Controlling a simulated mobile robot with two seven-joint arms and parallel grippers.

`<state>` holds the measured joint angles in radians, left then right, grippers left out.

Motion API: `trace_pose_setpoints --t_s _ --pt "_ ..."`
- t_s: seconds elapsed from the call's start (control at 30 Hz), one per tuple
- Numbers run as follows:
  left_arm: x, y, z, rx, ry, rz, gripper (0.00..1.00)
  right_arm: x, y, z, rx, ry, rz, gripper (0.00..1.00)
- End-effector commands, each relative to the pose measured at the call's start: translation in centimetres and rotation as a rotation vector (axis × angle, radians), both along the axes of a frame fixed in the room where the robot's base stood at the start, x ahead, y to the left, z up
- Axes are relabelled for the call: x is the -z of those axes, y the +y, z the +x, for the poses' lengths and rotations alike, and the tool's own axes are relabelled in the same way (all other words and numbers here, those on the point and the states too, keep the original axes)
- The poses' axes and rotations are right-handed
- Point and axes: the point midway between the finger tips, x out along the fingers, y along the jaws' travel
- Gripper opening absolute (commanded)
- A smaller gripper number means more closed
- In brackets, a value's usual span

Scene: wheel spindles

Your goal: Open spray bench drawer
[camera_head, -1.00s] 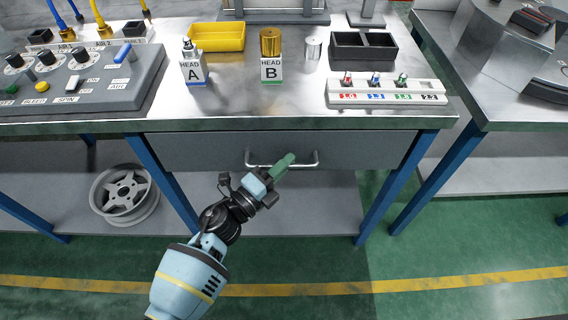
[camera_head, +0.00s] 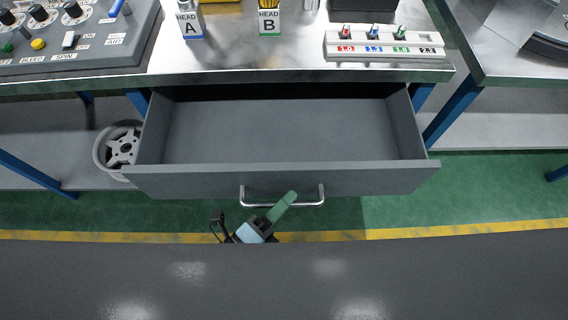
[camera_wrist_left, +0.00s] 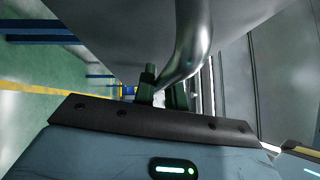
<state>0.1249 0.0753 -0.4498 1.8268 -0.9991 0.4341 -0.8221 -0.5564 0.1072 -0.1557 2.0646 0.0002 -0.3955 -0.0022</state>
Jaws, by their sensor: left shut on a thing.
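The grey spray bench drawer (camera_head: 275,130) stands pulled well out from under the metal bench top (camera_head: 290,62). Its inside shows empty. The bar handle (camera_head: 315,200) is on the drawer front and shows large in the left wrist view (camera_wrist_left: 192,38). My left gripper (camera_head: 283,206) has its green fingers at the middle of the handle and is shut on it. In the left wrist view the fingers (camera_wrist_left: 162,92) sit at the bar, partly hidden behind it. Most of my left arm is hidden. My right gripper is not in view.
A wheel rim (camera_head: 118,148) lies on the lower shelf at left. A control panel (camera_head: 75,40), heads and a labelled rack (camera_head: 385,45) stand on the bench. A dark grey surface (camera_head: 280,285), unclear what, fills the bottom of the head view.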

Motion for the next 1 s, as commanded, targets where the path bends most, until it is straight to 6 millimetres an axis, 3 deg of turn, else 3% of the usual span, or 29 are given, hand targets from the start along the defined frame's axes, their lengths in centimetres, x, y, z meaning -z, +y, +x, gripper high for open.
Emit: trace_pose_setpoints --t_s 0.1,0.3,0.77,0.8,0.93,1.0 --pt "0.1 0.1 -2.4 -0.001 0.003 -0.002 0.0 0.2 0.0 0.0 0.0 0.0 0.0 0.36" --pt "0.0 0.1 -4.6 -0.001 0.0 0.0 0.0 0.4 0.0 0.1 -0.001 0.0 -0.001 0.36" --pt "0.0 0.1 -5.2 -0.001 -0.004 0.001 0.0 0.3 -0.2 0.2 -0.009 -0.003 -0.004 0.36" --pt "0.0 0.1 -5.2 -0.001 -0.004 0.001 0.15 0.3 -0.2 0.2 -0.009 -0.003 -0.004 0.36" --pt "0.0 0.0 -5.2 0.0 -0.003 0.0 0.32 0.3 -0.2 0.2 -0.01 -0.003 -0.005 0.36" --pt "0.0 0.0 -5.2 0.0 -0.003 0.0 0.34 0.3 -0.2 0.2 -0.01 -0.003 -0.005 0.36"
